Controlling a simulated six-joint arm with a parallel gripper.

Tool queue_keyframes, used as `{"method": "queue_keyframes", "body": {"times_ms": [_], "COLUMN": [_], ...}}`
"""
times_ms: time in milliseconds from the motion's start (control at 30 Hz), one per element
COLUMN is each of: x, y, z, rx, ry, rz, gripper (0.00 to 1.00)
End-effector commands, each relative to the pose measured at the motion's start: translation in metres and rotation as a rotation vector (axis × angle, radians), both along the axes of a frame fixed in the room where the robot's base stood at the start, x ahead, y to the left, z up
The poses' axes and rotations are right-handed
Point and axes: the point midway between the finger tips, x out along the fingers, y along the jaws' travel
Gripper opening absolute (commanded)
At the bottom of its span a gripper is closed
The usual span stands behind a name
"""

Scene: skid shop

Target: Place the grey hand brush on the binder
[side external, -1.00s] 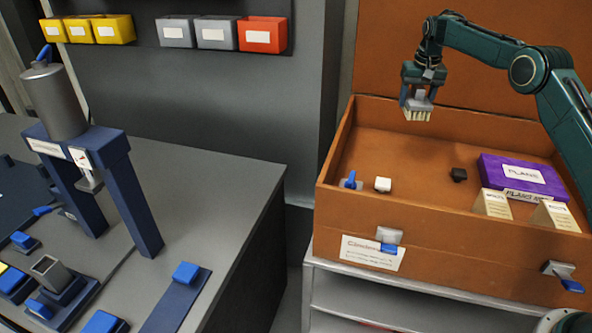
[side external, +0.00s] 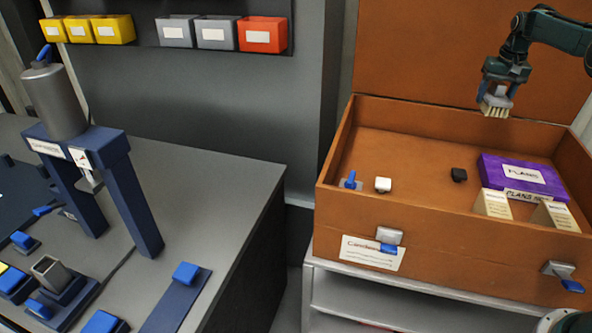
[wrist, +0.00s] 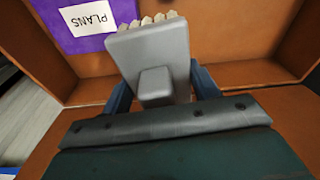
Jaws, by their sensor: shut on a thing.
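The grey hand brush (side external: 497,98) is held in my gripper (side external: 496,92), its pale bristles pointing down. It hangs in the air above the back part of the brown case. In the wrist view the brush (wrist: 152,58) sits between the blue fingers, its grey back toward the camera. The purple binder (side external: 488,170), labelled PLANS, lies flat in the case at the right, below and nearer the camera than the brush. In the wrist view the binder (wrist: 122,12) shows at the top, beyond the brush and partly hidden by it. The brush is apart from the binder.
The open brown case (side external: 325,180) has raised walls and an upright lid. Two cream cards (side external: 493,204) (side external: 555,215) stand in front of the binder. The case's left middle is clear.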

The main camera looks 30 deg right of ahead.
Motion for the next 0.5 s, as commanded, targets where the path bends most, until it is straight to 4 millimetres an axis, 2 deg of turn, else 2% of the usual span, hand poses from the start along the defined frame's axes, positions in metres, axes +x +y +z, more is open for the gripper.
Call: {"method": "queue_keyframes", "body": {"times_ms": [33, 200, 400, 500], "x": [-0.016, -0.064, -0.109, -0.123], "y": [-0.016, -0.056, -0.087, -0.095], "z": [0.003, 0.011, 0.017, 0.019], "rx": [-0.001, 0.000, 0.000, 0.000], "ry": [-0.001, -0.001, -0.003, -0.004], "rz": [-0.018, -0.057, -0.090, -0.097], "gripper": [0.36, 0.36, 0.36, 0.36]}}
